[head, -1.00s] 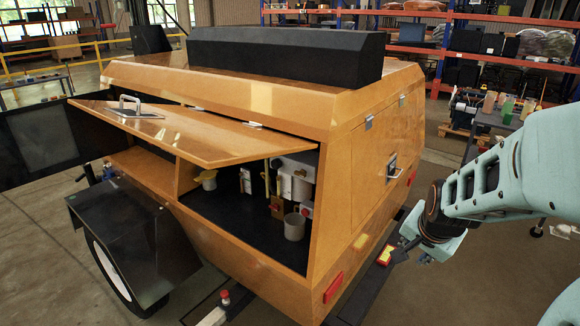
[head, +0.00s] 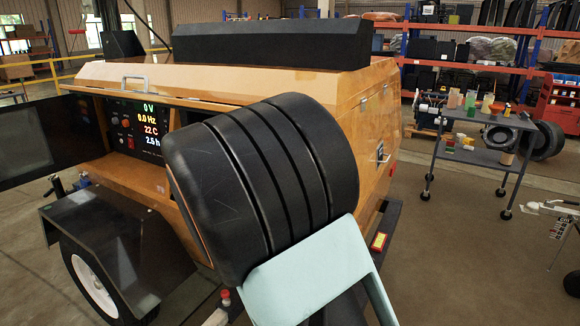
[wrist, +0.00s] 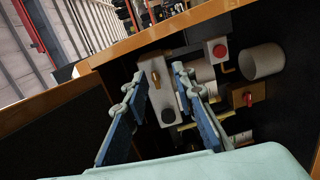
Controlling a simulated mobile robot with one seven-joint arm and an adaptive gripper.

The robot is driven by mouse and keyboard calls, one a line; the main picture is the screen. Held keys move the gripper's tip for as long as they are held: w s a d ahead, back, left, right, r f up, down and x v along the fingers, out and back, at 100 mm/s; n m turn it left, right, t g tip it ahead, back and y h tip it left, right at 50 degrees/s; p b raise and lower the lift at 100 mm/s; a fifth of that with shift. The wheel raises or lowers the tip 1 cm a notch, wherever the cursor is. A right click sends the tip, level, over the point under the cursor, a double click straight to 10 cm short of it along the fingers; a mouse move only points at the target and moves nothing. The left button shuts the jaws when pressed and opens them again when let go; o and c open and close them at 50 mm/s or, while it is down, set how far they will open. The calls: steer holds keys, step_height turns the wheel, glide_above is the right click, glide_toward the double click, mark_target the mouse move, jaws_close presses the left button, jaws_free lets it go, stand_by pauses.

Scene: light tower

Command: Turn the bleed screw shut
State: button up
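In the wrist view, a pale block (wrist: 159,95) in the open compartment carries a small brass fitting (wrist: 155,77) and a dark round knob (wrist: 168,116). The brass fitting looks like the bleed screw, but I cannot tell for sure, nor how far it is turned. My gripper (wrist: 159,78) is open and empty, its two blue-grey fingers spread on either side of the block's face. I cannot tell whether the fingers touch anything. In the head view my arm hides the gripper and the block.
A red button (wrist: 219,52), a pale cylinder (wrist: 263,61) and a brass box with a red part (wrist: 246,98) sit close right of the fingers. The orange compartment edge (wrist: 150,38) crosses above. A grey cart (head: 480,150) stands right.

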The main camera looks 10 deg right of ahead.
steer(key=w+d+r+n+t, duration=0.1)
steer(key=w+d, duration=0.1)
steer(key=w, duration=0.7)
steer(key=shift+w+d+t, duration=0.3)
steer(key=shift+d, duration=0.1)
steer(key=shift+c, duration=0.4)
jaws_close()
